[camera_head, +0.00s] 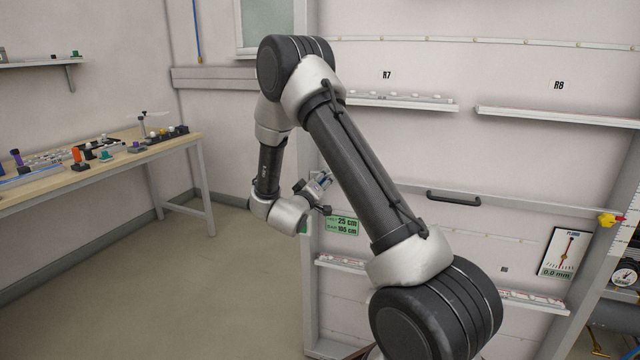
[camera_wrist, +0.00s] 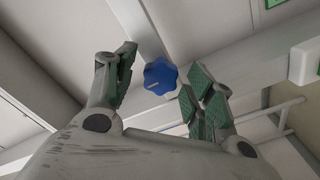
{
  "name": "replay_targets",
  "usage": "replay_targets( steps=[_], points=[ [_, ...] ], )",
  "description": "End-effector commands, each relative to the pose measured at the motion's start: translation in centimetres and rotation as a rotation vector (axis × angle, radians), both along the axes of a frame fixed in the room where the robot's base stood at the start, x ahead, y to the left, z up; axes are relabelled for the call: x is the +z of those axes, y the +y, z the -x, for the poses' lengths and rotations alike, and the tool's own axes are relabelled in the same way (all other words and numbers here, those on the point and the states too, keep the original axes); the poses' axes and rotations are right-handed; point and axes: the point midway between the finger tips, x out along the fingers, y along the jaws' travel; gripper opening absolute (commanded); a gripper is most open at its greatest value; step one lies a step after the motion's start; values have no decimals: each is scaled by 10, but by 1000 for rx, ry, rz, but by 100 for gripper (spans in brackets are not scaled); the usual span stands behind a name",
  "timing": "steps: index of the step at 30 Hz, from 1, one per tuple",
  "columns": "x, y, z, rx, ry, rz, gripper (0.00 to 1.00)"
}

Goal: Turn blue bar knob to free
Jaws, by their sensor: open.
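The blue knob (camera_wrist: 160,77) shows in the wrist view as a lobed knob with a pale line on its face. It sits at a pale frame member. My gripper (camera_wrist: 161,70) is open, with one green-padded finger left of the knob and the other right of it. The knob appears between the fingers in the picture; a gap shows on the left, and I cannot tell how far in front of the fingertips it is. In the head view my gripper (camera_head: 320,186) is small beside the white panel; a bluish patch there is too small to identify. No "free" mark is readable.
The white wall panel (camera_head: 400,155) carries shelves marked R7 (camera_head: 400,102) and R8 (camera_head: 555,117), and a dark handle (camera_head: 453,197). A green label (camera_head: 342,225) is near my gripper. A yellow knob (camera_head: 607,220) is far right. A workbench (camera_head: 150,158) stands left; the floor between is clear.

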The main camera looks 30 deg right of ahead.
Motion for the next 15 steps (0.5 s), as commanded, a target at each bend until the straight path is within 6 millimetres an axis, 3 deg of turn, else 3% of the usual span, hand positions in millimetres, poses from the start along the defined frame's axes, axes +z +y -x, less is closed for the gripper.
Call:
replay_targets(
  steps=[7, 15],
  points=[
    [-1, 12, 9, 3, 2, 0, 54],
    [0, 56, 49, 5, 2, 1, 54]
  ],
)
